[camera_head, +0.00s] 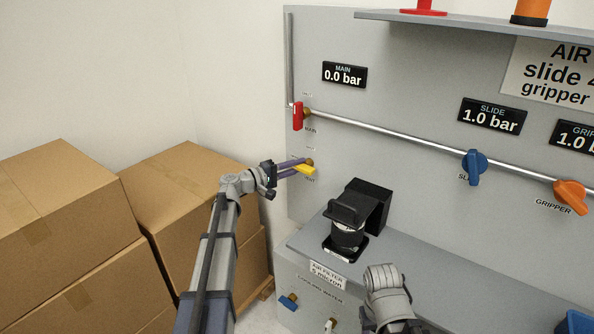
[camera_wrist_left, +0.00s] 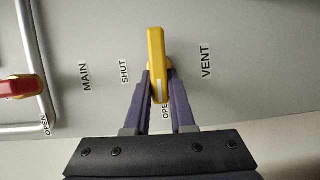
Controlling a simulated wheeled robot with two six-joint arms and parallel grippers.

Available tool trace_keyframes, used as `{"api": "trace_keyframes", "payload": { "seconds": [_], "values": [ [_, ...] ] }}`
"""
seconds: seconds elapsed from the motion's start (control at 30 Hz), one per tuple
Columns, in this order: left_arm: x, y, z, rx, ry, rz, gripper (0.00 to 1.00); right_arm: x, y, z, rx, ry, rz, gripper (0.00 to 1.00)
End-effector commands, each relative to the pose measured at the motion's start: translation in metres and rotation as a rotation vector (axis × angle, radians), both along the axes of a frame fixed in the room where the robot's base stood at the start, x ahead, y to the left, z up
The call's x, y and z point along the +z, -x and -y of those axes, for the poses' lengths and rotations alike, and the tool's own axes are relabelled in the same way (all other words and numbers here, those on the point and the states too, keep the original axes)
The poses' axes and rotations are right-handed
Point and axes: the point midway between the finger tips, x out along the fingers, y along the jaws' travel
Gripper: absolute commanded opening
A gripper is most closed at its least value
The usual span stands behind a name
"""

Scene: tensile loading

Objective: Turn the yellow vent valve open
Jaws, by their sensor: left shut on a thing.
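The yellow vent valve handle (camera_head: 305,169) is on the grey panel, below the red main valve. My left gripper (camera_head: 300,165) reaches it from the left, fingers pointing at the panel. In the left wrist view, the purple fingers (camera_wrist_left: 163,88) are shut on the yellow handle (camera_wrist_left: 157,48), one on each side. The handle's white-marked end lies over the partly covered OPEN label (camera_wrist_left: 166,112); the SHUT label (camera_wrist_left: 125,71) is beside it, clear of the handle. Part of my right arm shows at the bottom of the head view, with its fingers out of sight.
The red main valve handle (camera_head: 298,116) is close above, with a metal pipe (camera_head: 390,138) running right to the blue slide valve (camera_head: 474,166) and orange gripper valve (camera_head: 570,195). A black device (camera_head: 370,203) stands on the grey ledge. Cardboard boxes (camera_head: 65,205) fill the left.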

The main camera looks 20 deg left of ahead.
Motion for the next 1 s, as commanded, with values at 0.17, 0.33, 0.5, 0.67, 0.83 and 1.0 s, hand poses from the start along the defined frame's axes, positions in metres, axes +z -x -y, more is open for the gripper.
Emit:
{"api": "trace_keyframes", "payload": {
  "seconds": [0.17, 0.33, 0.5, 0.67, 0.83, 1.0],
  "values": [
    [-0.0026, 0.0010, 0.0004, -0.002, 0.032, -0.015, 0.00, -0.0051, 0.0000, 0.0000, 0.000, 0.000, 0.000, 0.50],
    [-0.0021, 0.0010, 0.0005, -0.001, 0.048, -0.021, 0.00, -0.0058, -0.0001, 0.0000, 0.000, 0.000, 0.000, 0.50],
    [-0.0018, 0.0010, 0.0005, -0.001, 0.050, -0.021, 0.00, -0.0057, 0.0000, 0.0001, 0.000, 0.000, 0.000, 0.50],
    [-0.0018, 0.0010, 0.0005, -0.001, 0.049, -0.021, 0.00, -0.0057, 0.0000, 0.0001, 0.000, 0.000, 0.000, 0.50],
    [-0.0016, 0.0007, 0.0003, 0.000, 0.050, -0.020, 0.39, -0.0057, 0.0000, 0.0001, 0.000, 0.000, 0.000, 0.50],
    [-0.0013, 0.0004, 0.0001, 0.000, 0.050, -0.019, 0.53, -0.0055, 0.0000, 0.0000, 0.000, 0.000, 0.000, 0.50]
  ]
}}
